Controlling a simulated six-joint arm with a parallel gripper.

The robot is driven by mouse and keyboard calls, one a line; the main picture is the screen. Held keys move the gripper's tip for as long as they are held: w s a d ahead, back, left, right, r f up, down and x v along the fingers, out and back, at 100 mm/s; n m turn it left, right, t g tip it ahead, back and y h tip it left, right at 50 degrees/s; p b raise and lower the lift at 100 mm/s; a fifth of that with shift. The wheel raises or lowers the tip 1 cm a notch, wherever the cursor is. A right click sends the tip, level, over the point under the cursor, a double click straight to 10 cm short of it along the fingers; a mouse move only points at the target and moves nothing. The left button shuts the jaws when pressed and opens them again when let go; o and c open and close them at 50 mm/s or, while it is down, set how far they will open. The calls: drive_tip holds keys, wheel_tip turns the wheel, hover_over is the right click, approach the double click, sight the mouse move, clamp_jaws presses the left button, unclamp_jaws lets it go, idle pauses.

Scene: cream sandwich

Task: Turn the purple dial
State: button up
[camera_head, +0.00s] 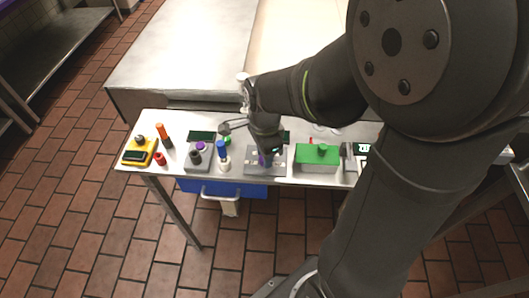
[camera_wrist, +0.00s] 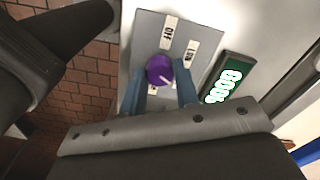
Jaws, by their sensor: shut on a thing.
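The purple dial (camera_wrist: 159,68) is round and sits on a grey panel (camera_wrist: 147,28). Its white pointer line points to the lower right in the wrist view. An OFF label is above it and a second label, perhaps LOW, is to its upper right. Other labels below are mostly hidden by my fingers. My gripper (camera_wrist: 161,76) has its two blue fingers on either side of the dial and is shut on it. In the head view my gripper (camera_head: 265,158) is down at the grey panel (camera_head: 280,169), and the dial is mostly hidden there.
A green-lit display (camera_wrist: 222,78) stands close right of the panel. On the table, a green-topped box (camera_head: 316,156) is to the right. A blue-topped bottle (camera_head: 223,156), another grey box (camera_head: 197,162) with a purple part, and a yellow device (camera_head: 138,152) are to the left.

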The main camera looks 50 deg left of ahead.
drive_tip(key=shift+r, duration=0.1)
idle(0.5)
drive_tip(key=o, duration=1)
drive_tip(key=shift+c, duration=0.2)
wheel_tip(320, 180, up, 17)
drive_tip(key=shift+r, duration=0.2)
drive_tip(key=shift+f, duration=0.2)
wheel_tip(320, 180, down, 17)
drive_tip(key=shift+f, duration=0.1)
idle(0.4)
